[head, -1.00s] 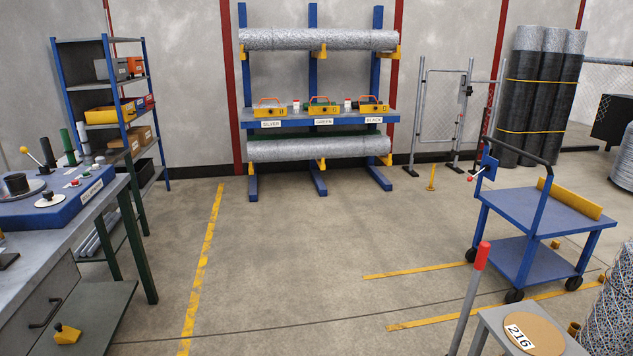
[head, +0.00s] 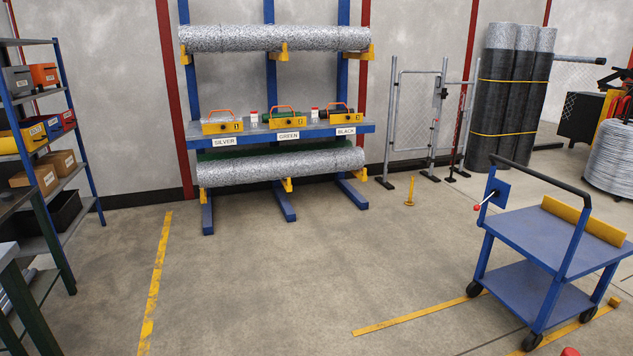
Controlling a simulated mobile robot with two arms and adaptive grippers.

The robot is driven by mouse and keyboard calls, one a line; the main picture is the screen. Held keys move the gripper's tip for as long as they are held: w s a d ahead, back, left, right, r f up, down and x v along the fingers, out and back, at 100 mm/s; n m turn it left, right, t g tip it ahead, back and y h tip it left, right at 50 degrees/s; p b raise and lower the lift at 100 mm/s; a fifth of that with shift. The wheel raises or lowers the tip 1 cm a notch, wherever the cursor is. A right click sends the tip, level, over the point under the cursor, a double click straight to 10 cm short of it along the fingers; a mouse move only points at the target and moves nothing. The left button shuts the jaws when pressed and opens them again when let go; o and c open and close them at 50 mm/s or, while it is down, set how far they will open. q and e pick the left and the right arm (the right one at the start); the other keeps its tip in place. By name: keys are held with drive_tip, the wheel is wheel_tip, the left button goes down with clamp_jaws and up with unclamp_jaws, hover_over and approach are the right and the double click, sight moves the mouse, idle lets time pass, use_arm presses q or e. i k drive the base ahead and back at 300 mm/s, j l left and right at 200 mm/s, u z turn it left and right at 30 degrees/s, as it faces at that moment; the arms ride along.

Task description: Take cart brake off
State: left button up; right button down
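The blue two-shelf cart (head: 545,240) stands at the right on black wheels, with a black push handle (head: 541,175) on its near left side. A small lever with a red knob (head: 478,207), which looks like the brake lever, sticks out down and left from a blue plate (head: 498,192) on the cart's handle post. A yellow bar (head: 585,221) lies along the far edge of the top shelf. Neither of my grippers shows in the head view.
Yellow floor lines (head: 420,313) run beside the cart. A short yellow floor post (head: 409,190) stands left of it. A rack with mesh rolls (head: 275,38) and labelled yellow boxes stands at the back wall. Shelves (head: 40,140) are at the left. The middle floor is clear.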

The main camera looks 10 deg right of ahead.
sight(477, 207)
drive_tip(key=i+z, duration=0.2)
drive_tip(key=i, duration=0.7)
drive_tip(key=i+j+z, duration=0.1)
drive_tip(key=i+z, duration=0.15)
drive_tip(key=i, duration=0.6)
drive_tip(key=i+l+z, duration=0.15)
drive_tip(key=i+z, duration=1.1)
drive_tip(key=i+j+z, duration=0.25)
drive_tip(key=z, duration=0.15)
